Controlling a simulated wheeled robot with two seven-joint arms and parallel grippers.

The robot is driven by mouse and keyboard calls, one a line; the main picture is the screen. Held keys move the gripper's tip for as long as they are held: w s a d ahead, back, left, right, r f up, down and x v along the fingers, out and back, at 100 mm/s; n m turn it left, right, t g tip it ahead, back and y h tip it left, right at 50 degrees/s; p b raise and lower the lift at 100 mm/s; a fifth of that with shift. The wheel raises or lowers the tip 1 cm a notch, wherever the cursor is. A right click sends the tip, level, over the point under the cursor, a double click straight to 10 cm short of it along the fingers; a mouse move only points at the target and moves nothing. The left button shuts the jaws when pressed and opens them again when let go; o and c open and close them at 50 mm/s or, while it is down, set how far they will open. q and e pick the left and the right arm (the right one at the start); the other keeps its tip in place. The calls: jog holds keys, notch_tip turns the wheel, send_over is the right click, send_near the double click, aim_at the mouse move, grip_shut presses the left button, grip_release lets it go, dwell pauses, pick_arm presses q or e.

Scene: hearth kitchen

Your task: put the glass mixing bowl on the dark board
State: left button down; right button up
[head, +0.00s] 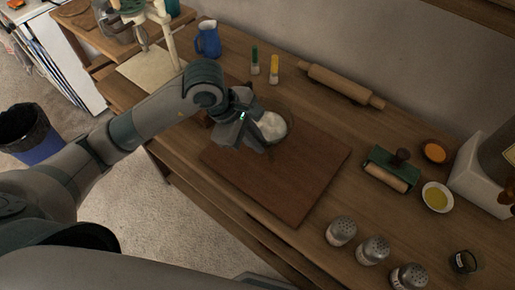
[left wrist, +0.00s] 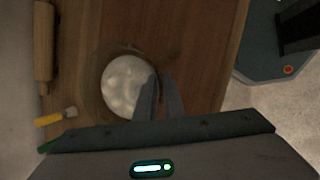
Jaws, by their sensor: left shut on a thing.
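The glass mixing bowl (head: 273,126) is clear and holds something white. It is at the far-left edge of the dark board (head: 300,175), partly behind my left gripper (head: 251,136). The left gripper's fingers (left wrist: 161,97) are shut on the near rim of the bowl, which also shows in the left wrist view (left wrist: 127,86). The bowl looks upright. I cannot tell whether its base touches the board or hangs just above it. The rest of the board is bare. My right gripper is not in view.

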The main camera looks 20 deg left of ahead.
pick_arm(q)
jog(key=shift+f+p, duration=0.75)
jog(key=shift+f, duration=1.2)
jog(key=shift+f, duration=0.15)
jog(key=c, duration=1.9)
grip_release()
jog(key=shift+o, duration=0.2)
